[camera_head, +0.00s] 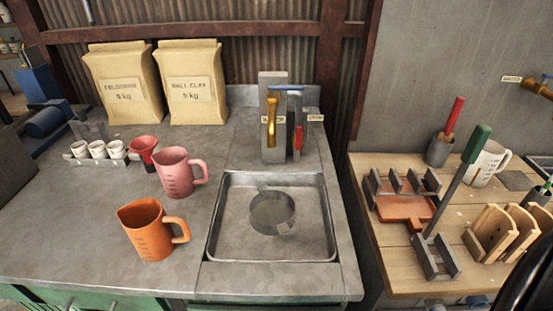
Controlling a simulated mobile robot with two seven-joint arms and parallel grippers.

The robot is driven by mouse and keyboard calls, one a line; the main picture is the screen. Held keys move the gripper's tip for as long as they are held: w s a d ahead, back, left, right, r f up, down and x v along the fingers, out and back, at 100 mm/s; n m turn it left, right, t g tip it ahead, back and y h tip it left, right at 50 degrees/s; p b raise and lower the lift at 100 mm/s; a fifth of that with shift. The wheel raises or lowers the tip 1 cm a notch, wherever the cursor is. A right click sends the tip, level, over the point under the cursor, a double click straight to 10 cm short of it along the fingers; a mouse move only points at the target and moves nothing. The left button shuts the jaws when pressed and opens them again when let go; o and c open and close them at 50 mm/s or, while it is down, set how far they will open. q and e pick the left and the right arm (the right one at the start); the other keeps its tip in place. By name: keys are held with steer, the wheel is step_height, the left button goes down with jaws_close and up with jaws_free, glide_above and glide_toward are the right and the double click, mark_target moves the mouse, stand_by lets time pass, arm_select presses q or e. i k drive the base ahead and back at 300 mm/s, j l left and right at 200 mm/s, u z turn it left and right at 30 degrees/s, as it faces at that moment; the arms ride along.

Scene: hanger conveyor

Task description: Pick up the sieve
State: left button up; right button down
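I cannot pick out a sieve for certain. A round, low grey metal ring (272,213) with small tabs lies in the shallow sink basin (325,248); whether it has a mesh cannot be told. A red funnel-like cup (144,150) stands on the counter at the left, beside a rack of small white cups. Neither of my grippers shows in the head view. A dark curved shape cuts the lower right corner, and I cannot tell what it is.
A pink jug (177,172) and an orange jug (148,232) stand left of the basin. A tap block (273,120) rises behind it. Two paper sacks (125,82) stand at the back. The wooden table (365,165) at right is crowded; a gap separates it from the counter.

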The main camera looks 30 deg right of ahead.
mark_target(272, 213)
steer(key=k+l+z, duration=0.2)
steer(key=z, duration=0.3)
steer(key=k+l+z, duration=0.1)
steer(key=l+z, duration=0.35)
steer(key=j, duration=0.1)
